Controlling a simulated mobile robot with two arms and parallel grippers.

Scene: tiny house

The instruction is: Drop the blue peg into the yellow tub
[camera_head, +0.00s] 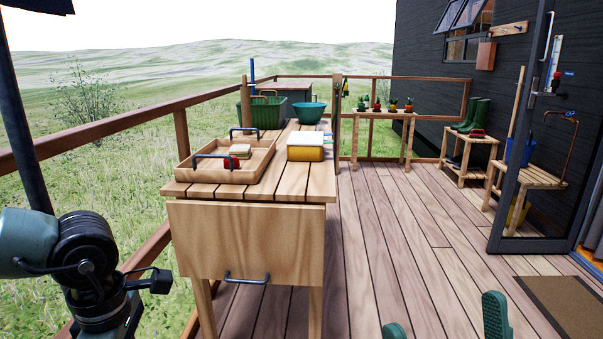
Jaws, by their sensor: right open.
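My right gripper (444,322) shows at the bottom edge, its two green fingertips wide apart with only deck between them. It is well to the right of and nearer than the wooden table. I cannot make out a blue peg for certain; a small blue spot (328,133) shows at the table's right edge. A yellow block-like thing with a pale top (306,153) stands on the table; I cannot tell whether it is a tub. Something yellow (518,213) also shows low behind the glass door. My left arm comes in at the left; its gripper is out of view.
The wooden table (318,184) bears a wooden tray (216,176) with small items, a green tub (269,113) and a teal bowl (308,112). A railing (110,131) runs along the left. A glass door (520,235) stands at right. The deck (400,235) between is clear.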

